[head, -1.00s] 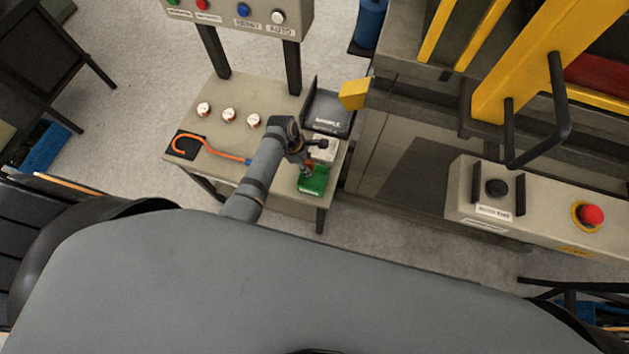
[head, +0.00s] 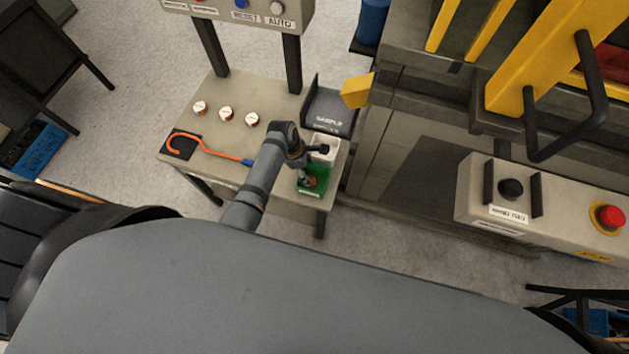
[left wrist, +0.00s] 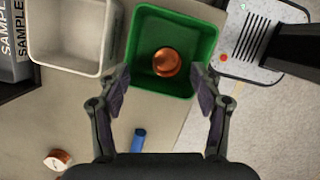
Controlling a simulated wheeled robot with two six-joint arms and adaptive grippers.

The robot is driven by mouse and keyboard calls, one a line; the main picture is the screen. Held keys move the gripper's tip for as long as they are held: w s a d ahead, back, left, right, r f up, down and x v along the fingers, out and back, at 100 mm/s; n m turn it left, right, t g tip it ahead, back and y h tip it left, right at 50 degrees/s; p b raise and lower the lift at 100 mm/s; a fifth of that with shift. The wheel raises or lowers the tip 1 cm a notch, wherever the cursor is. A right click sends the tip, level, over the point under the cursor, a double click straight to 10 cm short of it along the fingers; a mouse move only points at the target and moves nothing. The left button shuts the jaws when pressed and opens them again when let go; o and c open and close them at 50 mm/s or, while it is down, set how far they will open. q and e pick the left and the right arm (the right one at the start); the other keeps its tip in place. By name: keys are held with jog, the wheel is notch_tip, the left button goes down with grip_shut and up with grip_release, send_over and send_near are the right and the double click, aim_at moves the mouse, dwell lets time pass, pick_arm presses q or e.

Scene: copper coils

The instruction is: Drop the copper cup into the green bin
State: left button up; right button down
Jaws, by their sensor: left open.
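The copper cup (left wrist: 166,62) lies inside the green bin (left wrist: 204,40) in the left wrist view, on or near its floor. In the head view the green bin (head: 323,172) stands at the right front corner of the small table, with the copper cup (head: 311,181) partly visible in it. My left gripper (left wrist: 160,88) is open and empty, its fingers apart on either side of the bin's near edge. In the head view my left gripper (head: 305,178) is over the bin and hides part of it. My right gripper is not in view.
A white bin (head: 325,146) stands beside the green bin, with a grey sample tray (head: 328,112) behind. Several small copper pieces, including one (head: 227,114), stand on the table (head: 215,95). An orange hook (head: 205,149) lies near its front edge. A machine (head: 400,130) stands right.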

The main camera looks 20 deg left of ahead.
pick_arm(q)
jog(key=shift+r, duration=0.1)
jog(key=v, duration=1.1)
jog(key=shift+r, duration=0.35)
jog(key=shift+a, duration=0.15)
jog(key=s+a+r+m+t+y, duration=0.15)
jog(key=s+a+r+m, duration=0.35)
jog(key=m, duration=0.6)
jog(key=s+a+m+t+y, duration=0.1)
jog(key=s+a+m+y, duration=0.2)
jog(key=s+m, duration=0.65)
notch_tip(320, 180, down, 28)
jog(key=s+a+m+g, duration=0.1)
jog(key=s+a, duration=0.1)
jog(key=s+a+f+g, duration=0.1)
jog(key=s+f, duration=1.2)
jog(key=s, duration=0.4)
jog(key=shift+s+f+h, duration=0.2)
jog(key=shift+f+h, duration=0.1)
jog(key=shift+h, duration=0.05)
